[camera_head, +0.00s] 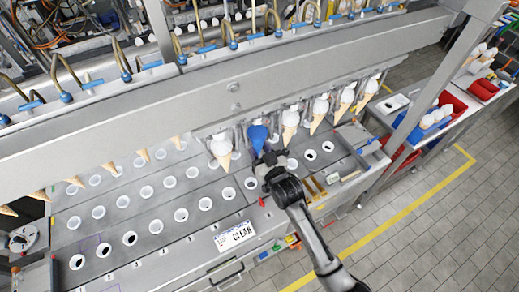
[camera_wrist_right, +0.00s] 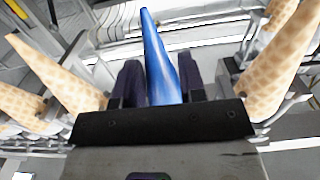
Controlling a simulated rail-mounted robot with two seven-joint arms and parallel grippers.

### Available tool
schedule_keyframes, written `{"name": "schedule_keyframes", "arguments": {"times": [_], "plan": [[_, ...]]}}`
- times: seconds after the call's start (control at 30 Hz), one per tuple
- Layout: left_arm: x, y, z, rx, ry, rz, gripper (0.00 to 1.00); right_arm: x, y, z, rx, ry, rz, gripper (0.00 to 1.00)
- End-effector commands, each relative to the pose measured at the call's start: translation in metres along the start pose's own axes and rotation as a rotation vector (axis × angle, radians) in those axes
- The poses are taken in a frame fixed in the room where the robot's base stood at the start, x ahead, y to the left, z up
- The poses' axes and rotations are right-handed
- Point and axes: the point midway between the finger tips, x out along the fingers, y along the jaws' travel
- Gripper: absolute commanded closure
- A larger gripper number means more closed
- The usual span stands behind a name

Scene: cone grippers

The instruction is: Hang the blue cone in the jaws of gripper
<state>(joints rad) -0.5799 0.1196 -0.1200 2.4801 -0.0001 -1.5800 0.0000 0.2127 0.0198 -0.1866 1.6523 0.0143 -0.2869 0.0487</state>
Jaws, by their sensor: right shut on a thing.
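The blue cone (camera_head: 258,136) is under the machine's long beam, in the row of hanging cones, between white-topped wafer cones. My right gripper (camera_head: 270,160) reaches up to it from below right. In the right wrist view the blue cone (camera_wrist_right: 160,62) stands between the two dark fingers of my right gripper (camera_wrist_right: 158,84), which are shut on it. Its tip points up in that view. The machine jaws that hold the row are mostly hidden behind the cones, so I cannot tell whether any grips the blue cone. My left gripper is not in view.
Wafer cones (camera_head: 221,148) and (camera_head: 290,121) hang close on both sides of the blue cone. Below is a grey plate (camera_head: 160,180) with rows of round holes. A "CLEAN" sign (camera_head: 235,236) lies at its front edge. Red bins (camera_head: 452,105) stand at the right.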

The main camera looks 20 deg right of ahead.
Motion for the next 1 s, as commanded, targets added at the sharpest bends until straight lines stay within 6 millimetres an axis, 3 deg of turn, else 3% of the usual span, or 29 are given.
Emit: {"name": "schedule_keyframes", "arguments": {"times": [0.8, 0.83, 1.0], "plan": [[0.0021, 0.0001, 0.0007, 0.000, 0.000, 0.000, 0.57, 0.0000, 0.0000, 0.0050, 0.000, 0.001, 0.000, 0.80], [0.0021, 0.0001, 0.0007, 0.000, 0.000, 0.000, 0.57, 0.0000, 0.0000, 0.0050, 0.000, 0.001, 0.000, 0.62], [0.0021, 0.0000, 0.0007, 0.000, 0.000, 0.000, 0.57, 0.0000, 0.0000, 0.0050, 0.000, 0.001, 0.000, 0.46]]}}
